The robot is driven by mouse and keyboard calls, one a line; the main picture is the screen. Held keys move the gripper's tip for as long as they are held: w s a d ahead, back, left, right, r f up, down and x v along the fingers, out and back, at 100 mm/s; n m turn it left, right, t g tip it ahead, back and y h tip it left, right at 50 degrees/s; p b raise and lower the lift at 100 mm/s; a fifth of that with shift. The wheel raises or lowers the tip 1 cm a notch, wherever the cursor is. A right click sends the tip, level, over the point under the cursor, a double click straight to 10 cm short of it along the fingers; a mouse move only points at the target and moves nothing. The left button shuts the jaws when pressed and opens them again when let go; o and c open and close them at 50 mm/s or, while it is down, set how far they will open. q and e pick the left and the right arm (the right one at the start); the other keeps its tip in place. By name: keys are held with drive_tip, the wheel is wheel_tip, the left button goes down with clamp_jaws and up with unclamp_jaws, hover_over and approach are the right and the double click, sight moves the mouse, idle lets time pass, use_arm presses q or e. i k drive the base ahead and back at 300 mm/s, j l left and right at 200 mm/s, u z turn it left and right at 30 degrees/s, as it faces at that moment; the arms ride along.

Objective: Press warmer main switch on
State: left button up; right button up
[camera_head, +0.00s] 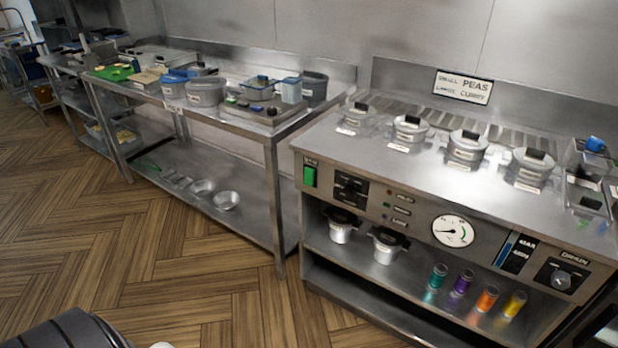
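The warmer is the steel counter unit (330,132) at the right, with a control panel along its front. A green rocker switch (309,176) sits at the left end of this panel, under a small label too small to read; it looks like the main switch. I cannot tell which way the rocker is tipped. A round white gauge (453,231) with a needle sits in the middle of the panel. A black knob (560,279) is at the panel's right end. Neither of my grippers shows in the head view.
Lidded round pots (466,148) stand in the warmer's top. Two pots (386,245) and several coloured jars (462,281) are on its lower shelf. A steel table (240,125) with tubs stands to the left. The wooden floor (190,270) in front is clear.

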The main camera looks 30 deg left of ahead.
sight(309, 173)
drive_tip(key=i+j+u, duration=0.15)
drive_tip(key=i+j, duration=0.15)
drive_tip(key=j, duration=0.35)
drive_tip(key=i+j+u, duration=0.1)
drive_tip(key=i+j, duration=0.25)
drive_tip(key=j, duration=0.25)
drive_tip(key=i+j+u, duration=0.15)
drive_tip(key=i+j, duration=0.2)
drive_tip(key=j, duration=0.2)
drive_tip(key=i+j+u, duration=0.15)
drive_tip(key=i+j, duration=0.25)
drive_tip(key=j, duration=0.15)
